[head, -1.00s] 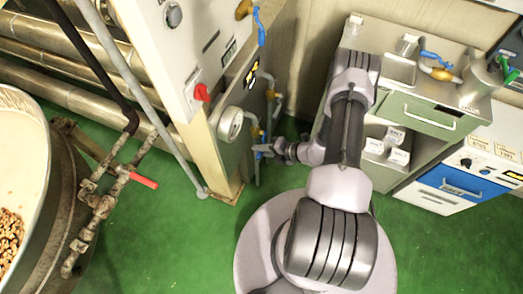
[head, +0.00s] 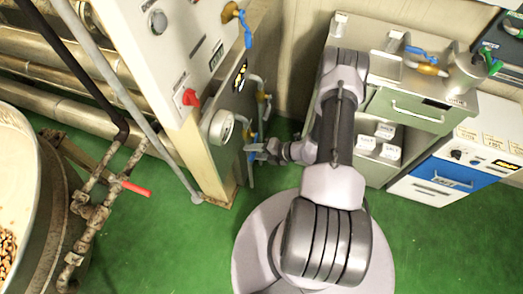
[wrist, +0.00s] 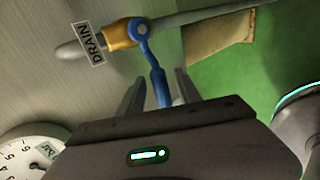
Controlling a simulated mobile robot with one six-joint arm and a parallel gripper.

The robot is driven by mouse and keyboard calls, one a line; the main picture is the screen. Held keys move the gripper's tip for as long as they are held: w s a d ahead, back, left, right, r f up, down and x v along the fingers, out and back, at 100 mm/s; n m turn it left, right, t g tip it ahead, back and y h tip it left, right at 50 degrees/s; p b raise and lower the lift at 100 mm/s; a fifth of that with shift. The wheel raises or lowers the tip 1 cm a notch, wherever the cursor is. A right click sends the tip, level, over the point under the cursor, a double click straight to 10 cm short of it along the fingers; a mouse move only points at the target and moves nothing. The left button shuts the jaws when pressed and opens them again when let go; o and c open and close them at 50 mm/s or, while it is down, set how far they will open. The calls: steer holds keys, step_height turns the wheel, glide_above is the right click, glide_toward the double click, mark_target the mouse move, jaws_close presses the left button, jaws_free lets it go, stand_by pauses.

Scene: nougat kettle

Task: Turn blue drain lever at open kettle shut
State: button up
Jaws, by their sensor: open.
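In the wrist view the blue drain lever (wrist: 157,75) hangs from a brass valve (wrist: 118,36) on a grey pipe. A DRAIN label (wrist: 92,44) is beside the valve. My gripper (wrist: 159,92) is open, with one finger on each side of the lever's lower end. Gaps show on both sides, and the lever's tip is hidden behind the gripper body. In the head view my gripper (head: 256,151) is low beside the panel cabinet, and the lever there is too small to make out clearly. The open kettle (head: 42,190) is at the left with pale contents.
A pressure gauge (head: 221,126) and a red switch (head: 190,97) sit on the cabinet near my gripper. Another blue lever (head: 246,28) is higher up. A red-handled valve (head: 135,188) is by the kettle. A sink counter (head: 385,35) stands right.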

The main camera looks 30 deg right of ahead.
steer(key=p+v, duration=0.5)
steer(key=v, duration=1.2)
steer(key=shift+d, duration=0.1)
steer(key=w+a+r+n+g, duration=0.2)
steer(key=a+r+n, duration=0.2)
steer(key=r+n, duration=0.35)
steer(key=w+a+r+n+g+b, duration=0.1)
steer(key=w+a+r+n+g, duration=0.15)
steer(key=r+n, duration=0.55)
steer(key=w+a+r+n+g, duration=0.1)
steer(key=w+a+r+n, duration=0.25)
steer(key=r+n, duration=0.45)
steer(key=s+a+r+n+t+h, duration=0.1)
steer(key=s+a+r+n+h, duration=0.1)
steer(key=s+a+r+n, duration=0.4)
steer(key=s+a+r+n+t+h, duration=0.1)
steer(key=s+a+r+n+h, duration=0.1)
steer(key=s+a+r+n, duration=0.4)
step_height(320, 180, up, 6)
steer(key=a+n, duration=0.1)
steer(key=n, duration=0.6)
steer(key=shift+s+f+h+b, duration=0.15)
steer(key=shift+s+h+b, duration=0.2)
steer(key=shift+h+b, duration=0.05)
steer(key=shift+a+t, duration=0.15)
steer(key=shift+t, duration=0.1)
